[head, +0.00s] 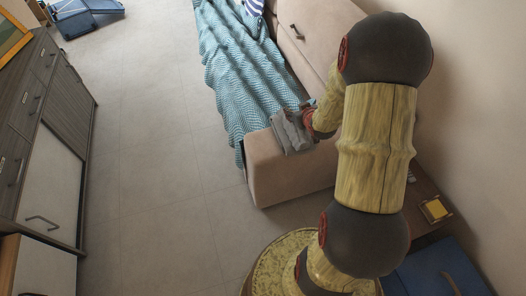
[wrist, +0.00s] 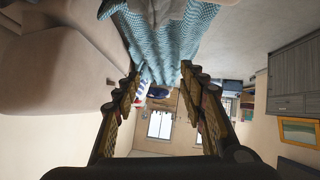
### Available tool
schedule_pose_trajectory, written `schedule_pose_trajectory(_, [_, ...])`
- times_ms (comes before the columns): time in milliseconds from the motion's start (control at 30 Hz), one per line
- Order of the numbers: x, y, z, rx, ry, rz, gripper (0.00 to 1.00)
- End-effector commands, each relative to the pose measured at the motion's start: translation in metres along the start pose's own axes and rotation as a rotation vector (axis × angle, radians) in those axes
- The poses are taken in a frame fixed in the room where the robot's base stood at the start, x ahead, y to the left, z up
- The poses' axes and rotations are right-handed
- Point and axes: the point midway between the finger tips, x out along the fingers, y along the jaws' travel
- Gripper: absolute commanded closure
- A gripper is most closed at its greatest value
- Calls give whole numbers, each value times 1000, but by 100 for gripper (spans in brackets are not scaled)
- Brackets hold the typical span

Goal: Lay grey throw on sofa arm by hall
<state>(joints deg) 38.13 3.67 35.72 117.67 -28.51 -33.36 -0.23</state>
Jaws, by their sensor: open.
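The grey throw (head: 292,132) lies folded over the near arm of the beige sofa (head: 290,178), in the head view. A little grey cloth, likely the same throw, shows at the top edge of the wrist view (wrist: 160,9). My gripper (head: 307,112) is just beside and above the throw, partly hidden by my arm. In the wrist view its two fingers (wrist: 165,92) stand apart with nothing between them. Whether a fingertip touches the throw cannot be told.
A teal knitted blanket (head: 236,70) covers the sofa seat and hangs over its front. A grey wooden cabinet (head: 66,115) stands at left, with clear tiled floor (head: 150,150) between. A low side table (head: 428,190) and a blue box (head: 440,272) are at right.

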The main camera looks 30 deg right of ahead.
Motion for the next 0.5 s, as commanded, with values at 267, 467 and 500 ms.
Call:
schedule_pose_trajectory(267, [-121,-68,-96,-34,-141,7,58])
schedule_pose_trajectory(467, [-236,-131,-109,-17,-243,-63,58])
schedule_pose_trajectory(500, [-260,-143,-105,-13,-267,-86,58])
